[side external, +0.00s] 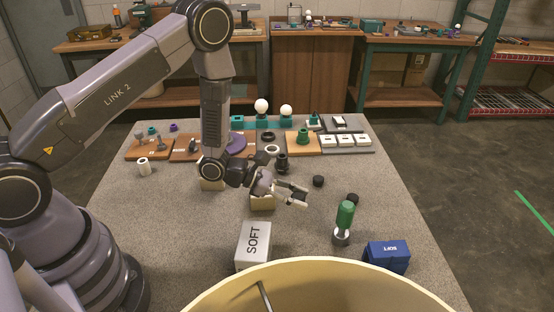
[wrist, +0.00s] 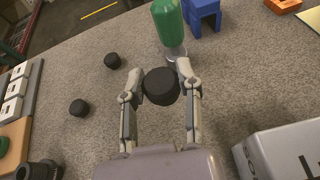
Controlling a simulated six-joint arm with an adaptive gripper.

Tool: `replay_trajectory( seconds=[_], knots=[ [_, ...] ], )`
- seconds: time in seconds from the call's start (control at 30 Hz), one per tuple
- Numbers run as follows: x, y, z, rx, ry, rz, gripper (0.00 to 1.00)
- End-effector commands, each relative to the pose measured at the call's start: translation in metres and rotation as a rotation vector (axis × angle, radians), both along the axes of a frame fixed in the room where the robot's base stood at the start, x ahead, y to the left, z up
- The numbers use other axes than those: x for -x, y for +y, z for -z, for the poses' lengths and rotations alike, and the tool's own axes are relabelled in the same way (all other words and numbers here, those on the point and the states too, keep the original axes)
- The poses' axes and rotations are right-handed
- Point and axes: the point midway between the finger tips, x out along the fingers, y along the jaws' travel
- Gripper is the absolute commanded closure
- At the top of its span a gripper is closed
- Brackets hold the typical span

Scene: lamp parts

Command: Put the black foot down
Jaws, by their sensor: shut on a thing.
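My gripper (wrist: 161,88) is shut on a round black foot (wrist: 161,86), held between its two fingertips. The held foot looks larger than the loose ones in the wrist view, so it seems to be above the table. In the side view my gripper (side external: 297,197) is over the middle of the grey table, and the held foot is hard to make out there. Two more black feet lie loose on the table; one (side external: 318,180) is beyond my gripper and the other (side external: 352,198) is to its right. The wrist view shows both loose feet, one upper left (wrist: 112,61) and one lower left (wrist: 79,108).
A green-handled tool (side external: 345,215) stands right of my gripper, close to the fingertips in the wrist view. A blue block (side external: 387,257) and a grey SOFT box (side external: 254,243) are in front. Lamp parts and trays (side external: 345,141) line the back. Bare table lies around the loose feet.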

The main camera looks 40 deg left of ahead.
Motion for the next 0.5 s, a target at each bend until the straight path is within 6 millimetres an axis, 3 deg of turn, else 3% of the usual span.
replay_trajectory(
  seconds=[0.17,0.3,0.5],
  knots=[
    [0.036,-0.004,-0.035,0.005,0.004,0.169,0.87],
    [0.08,-0.005,-0.06,0.004,0.004,0.359,0.87],
    [0.128,0.0,-0.082,0.0,0.001,0.551,0.87]
  ],
)
